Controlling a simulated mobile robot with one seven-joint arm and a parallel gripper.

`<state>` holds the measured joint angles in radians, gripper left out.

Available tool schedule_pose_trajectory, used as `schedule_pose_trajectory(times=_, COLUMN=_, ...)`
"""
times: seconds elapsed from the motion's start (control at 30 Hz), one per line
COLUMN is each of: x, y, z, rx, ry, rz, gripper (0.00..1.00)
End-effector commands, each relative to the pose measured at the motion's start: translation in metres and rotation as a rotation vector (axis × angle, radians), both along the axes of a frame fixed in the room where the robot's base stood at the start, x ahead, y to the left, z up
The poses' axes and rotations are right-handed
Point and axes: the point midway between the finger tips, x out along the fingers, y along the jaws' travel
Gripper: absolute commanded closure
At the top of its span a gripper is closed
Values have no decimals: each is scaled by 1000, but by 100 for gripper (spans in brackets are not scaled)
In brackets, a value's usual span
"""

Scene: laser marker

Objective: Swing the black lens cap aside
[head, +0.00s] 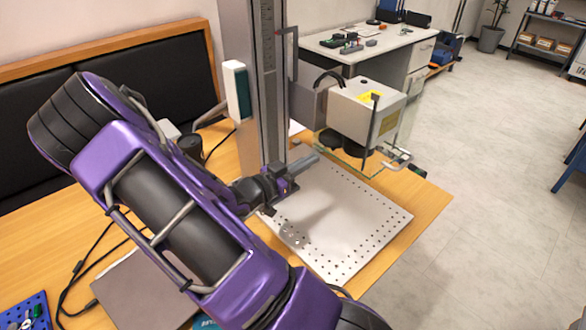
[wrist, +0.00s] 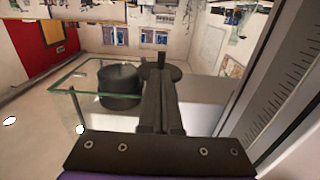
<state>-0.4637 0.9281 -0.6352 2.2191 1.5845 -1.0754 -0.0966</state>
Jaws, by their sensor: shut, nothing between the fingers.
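The laser head (head: 368,110) is a pale box on the upright column (head: 268,80). In the wrist view a black lens cylinder (wrist: 119,88) stands within a clear glass guard. A flat black disc, seemingly the lens cap (wrist: 176,73), shows beside the cylinder, partly hidden behind my fingers. In the head view dark round parts (head: 333,139) sit under the laser head. My gripper (head: 316,159) is shut and empty, its fingers pointing toward the lens. In the wrist view the fingertips (wrist: 160,62) overlap the disc; I cannot tell whether they touch.
A clear glass guard (head: 350,161) with a metal handle hangs below the laser head. The perforated plate (head: 345,225) beneath is bare. The ruled column (wrist: 285,85) stands close on the right in the wrist view. Cables and a blue tray (head: 25,312) lie at the lower left.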

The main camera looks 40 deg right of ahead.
Motion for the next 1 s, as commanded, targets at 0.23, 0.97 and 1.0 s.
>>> schedule_pose_trajectory(times=0.23, x=3, y=-42, z=0, rx=-1, ry=-1, rz=-1, gripper=100)
schedule_pose_trajectory(times=0.97, x=22, y=-62, z=-2, rx=1, ry=-6, rz=1, gripper=100)
schedule_pose_trajectory(times=1.0, x=26, y=-64, z=-2, rx=0, ry=-5, rz=1, gripper=100)
